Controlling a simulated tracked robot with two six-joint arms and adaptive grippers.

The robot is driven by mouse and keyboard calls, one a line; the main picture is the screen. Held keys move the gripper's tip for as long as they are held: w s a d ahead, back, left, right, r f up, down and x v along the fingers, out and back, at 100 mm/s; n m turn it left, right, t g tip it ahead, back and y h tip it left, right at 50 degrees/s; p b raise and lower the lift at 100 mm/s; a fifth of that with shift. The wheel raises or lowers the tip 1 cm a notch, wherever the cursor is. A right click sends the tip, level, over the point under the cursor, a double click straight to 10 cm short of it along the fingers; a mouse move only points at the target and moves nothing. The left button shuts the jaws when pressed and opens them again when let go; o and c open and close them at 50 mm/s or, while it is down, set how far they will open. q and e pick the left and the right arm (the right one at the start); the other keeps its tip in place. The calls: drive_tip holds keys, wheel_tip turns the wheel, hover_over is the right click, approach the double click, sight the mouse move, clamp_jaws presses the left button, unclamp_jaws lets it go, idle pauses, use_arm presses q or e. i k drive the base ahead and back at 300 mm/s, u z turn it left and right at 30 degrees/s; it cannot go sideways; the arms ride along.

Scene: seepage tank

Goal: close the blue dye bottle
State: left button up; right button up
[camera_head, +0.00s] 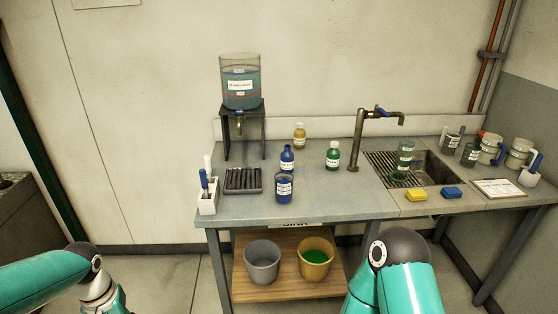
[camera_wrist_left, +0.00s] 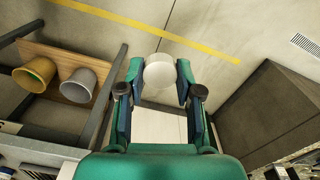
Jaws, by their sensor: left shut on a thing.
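The blue dye bottle (camera_head: 287,159) stands upright on the bench in the head view, behind a beaker of blue liquid (camera_head: 284,187). No white cap shows on its narrow neck, though it is small in the picture. In the left wrist view my left gripper (camera_wrist_left: 160,74) is shut on a round white cap (camera_wrist_left: 160,70), held between its fingertips above the floor, away from the bench top. The left gripper is outside the head view; only its arm shows at lower left. My right gripper is in neither view; only the right arm shows.
A green bottle (camera_head: 333,156) and an amber bottle (camera_head: 299,136) stand near the blue one. A dark rack (camera_head: 243,180) and a white tool holder (camera_head: 207,197) are to its left. The tank (camera_head: 241,86) stands on a stand (camera_head: 230,138) behind. Two buckets sit on the lower shelf (camera_head: 288,285).

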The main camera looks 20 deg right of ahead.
sight(287, 156)
drive_tip(key=i, duration=0.85)
drive_tip(key=u, duration=0.05)
